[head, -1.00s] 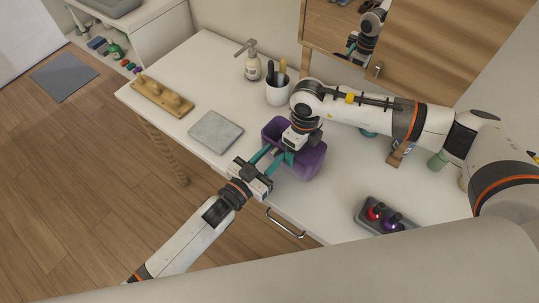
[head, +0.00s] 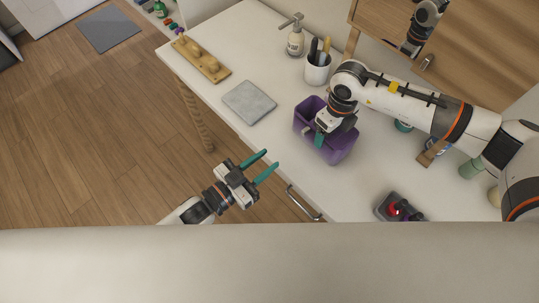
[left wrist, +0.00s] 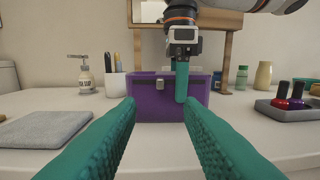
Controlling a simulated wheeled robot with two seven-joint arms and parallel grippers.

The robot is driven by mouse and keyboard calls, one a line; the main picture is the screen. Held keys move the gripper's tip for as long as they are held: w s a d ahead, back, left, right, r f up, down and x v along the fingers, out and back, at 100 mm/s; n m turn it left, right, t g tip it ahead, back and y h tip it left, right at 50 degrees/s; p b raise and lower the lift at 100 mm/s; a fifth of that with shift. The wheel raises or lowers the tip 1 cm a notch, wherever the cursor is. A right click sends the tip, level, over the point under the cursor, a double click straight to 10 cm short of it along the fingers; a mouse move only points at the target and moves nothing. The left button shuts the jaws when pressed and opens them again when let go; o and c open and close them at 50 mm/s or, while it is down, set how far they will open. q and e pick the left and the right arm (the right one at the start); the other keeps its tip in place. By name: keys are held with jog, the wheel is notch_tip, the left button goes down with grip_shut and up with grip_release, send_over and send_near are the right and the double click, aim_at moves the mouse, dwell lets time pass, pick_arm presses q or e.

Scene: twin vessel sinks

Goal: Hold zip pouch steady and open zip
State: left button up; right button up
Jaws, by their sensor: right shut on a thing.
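The zip pouch (head: 338,154) is a purple, box-like pouch standing upright near the counter's front edge, with its top looking open in the head view. In the left wrist view its purple front (left wrist: 150,107) faces me, with a dark zip strip along the top and a small grey zip pull (left wrist: 160,84). My right gripper (head: 320,140) reaches down from the right and is shut on the pouch's near wall; a green finger shows outside the front (left wrist: 182,88). My left gripper (head: 270,160) is open and empty, in front of the counter, apart from the pouch.
On the counter (head: 275,135) stand a grey folded cloth (head: 249,102), a wooden tray (head: 201,60), a soap dispenser (head: 295,38) and a white cup (head: 318,70) with handles in it. A grey holder with bottles (head: 392,207) is at right. A drawer handle (head: 303,203) sticks out below.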

pick_arm(q)
jog(key=shift+c, duration=0.2)
jog(key=shift+w, duration=0.15)
jog(key=c, duration=0.6)
jog(key=n, duration=0.2)
jog(key=w+n+g+h, duration=0.1)
jog(key=shift+w+n, duration=0.3)
jog(key=shift+n, duration=0.1)
grip_shut()
jog(key=n+g+h, duration=0.1)
jog(key=n+g, duration=0.2)
jog(key=n, duration=0.8)
send_near(294, 114)
jog(key=x, duration=0.6)
jog(key=shift+d+f, duration=0.1)
jog(key=shift+s+d, duration=0.35)
jog(key=shift+s, duration=0.25)
jog(key=shift+s+d, duration=0.35)
jog(key=shift+s, duration=0.3)
jog(key=shift+s+d, duration=0.35)
jog(key=shift+s, duration=0.1)
